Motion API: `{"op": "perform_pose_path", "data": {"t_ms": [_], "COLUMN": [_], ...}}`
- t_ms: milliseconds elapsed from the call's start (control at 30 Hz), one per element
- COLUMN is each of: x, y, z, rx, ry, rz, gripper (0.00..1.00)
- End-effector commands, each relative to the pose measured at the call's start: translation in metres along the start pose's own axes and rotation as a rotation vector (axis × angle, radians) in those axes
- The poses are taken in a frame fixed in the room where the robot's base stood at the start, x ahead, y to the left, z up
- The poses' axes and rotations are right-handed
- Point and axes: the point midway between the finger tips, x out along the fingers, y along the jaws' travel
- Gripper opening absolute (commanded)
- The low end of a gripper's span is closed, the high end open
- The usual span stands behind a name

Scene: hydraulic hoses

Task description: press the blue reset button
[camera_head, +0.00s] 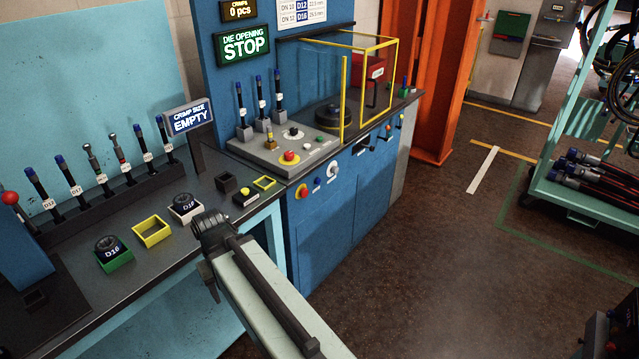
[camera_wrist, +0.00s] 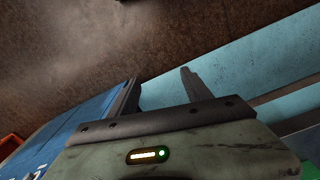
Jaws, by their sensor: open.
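The front of the blue cabinet (camera_head: 345,205) carries a row of controls under its top edge. A small blue button (camera_head: 317,190) appears between a red-and-yellow knob (camera_head: 302,191) and a white round dial (camera_head: 333,169); it is small in the head view. My gripper (camera_head: 210,228) is at the end of my arm, in front of the bench, left of and apart from these controls. In the wrist view my gripper (camera_wrist: 160,92) shows two spread fingers with nothing between them. I cannot make out the blue button in the wrist view.
The workbench (camera_head: 75,270) holds a green tray (camera_head: 116,261), a yellow tray (camera_head: 152,232) and several hose tools. A red emergency button (camera_head: 289,157) sits on the console. An orange post (camera_head: 440,80) and a teal cart (camera_head: 590,195) stand right. The floor (camera_head: 430,260) between is clear.

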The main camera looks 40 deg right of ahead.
Motion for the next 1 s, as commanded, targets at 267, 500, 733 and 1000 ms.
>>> {"op": "perform_pose_path", "data": {"t_ms": [267, 500, 733, 1000], "x": [0.0000, 0.0000, 0.0000, 0.0000], "y": [0.0000, 0.0000, 0.0000, 0.0000], "z": [0.0000, 0.0000, 0.0000, 0.0000], "rx": [0.000, 0.000, 0.000, 0.000], "ry": [0.000, 0.000, 0.000, 0.000], "rz": [0.000, 0.000, 0.000, 0.000], "gripper": [0.00, 0.00, 0.00, 0.00]}}
